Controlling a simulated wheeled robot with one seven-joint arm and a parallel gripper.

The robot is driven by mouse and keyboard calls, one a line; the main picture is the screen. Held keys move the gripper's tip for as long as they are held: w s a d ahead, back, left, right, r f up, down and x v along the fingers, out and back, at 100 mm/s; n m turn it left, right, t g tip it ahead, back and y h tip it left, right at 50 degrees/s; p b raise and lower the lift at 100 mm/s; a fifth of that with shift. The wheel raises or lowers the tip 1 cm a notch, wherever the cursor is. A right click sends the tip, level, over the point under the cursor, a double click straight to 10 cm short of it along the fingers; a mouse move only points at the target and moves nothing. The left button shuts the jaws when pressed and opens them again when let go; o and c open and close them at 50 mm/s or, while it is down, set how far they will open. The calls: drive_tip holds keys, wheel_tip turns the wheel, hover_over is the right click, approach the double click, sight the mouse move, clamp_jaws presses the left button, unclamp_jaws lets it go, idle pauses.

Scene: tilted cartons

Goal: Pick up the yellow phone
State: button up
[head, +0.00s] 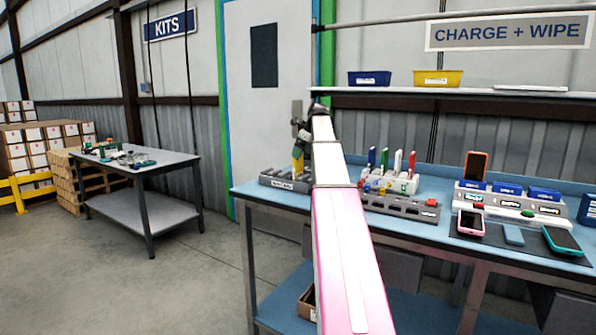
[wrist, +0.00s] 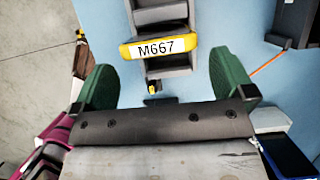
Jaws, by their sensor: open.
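The yellow phone (wrist: 153,49) is seen end-on in the wrist view, with a white label reading M667. It stands in a grey slotted rack (wrist: 167,72). In the head view the yellow phone (head: 298,162) stands upright in the rack (head: 283,181) at the left end of the blue bench. My gripper (wrist: 163,85) is open, with one green finger pad on each side of the phone's line. The pads look apart from the phone, and nothing is between them. In the head view my arm hides part of the rack and the gripper's fingers.
Further right are a pink phone (head: 471,222), a teal phone (head: 562,240) and an orange one (head: 476,166) by blue bins. A shelf (head: 390,92) runs above the bench (head: 440,236).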

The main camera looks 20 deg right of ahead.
sight(298, 169)
drive_tip(key=shift+w+x, duration=0.15)
drive_tip(key=shift+x, duration=1.15)
drive_tip(key=shift+w+x, duration=0.15)
drive_tip(key=shift+x, duration=1.2)
drive_tip(key=shift+a+r, duration=0.1)
drive_tip(key=shift+r, duration=0.05)
drive_tip(key=c, duration=0.9)
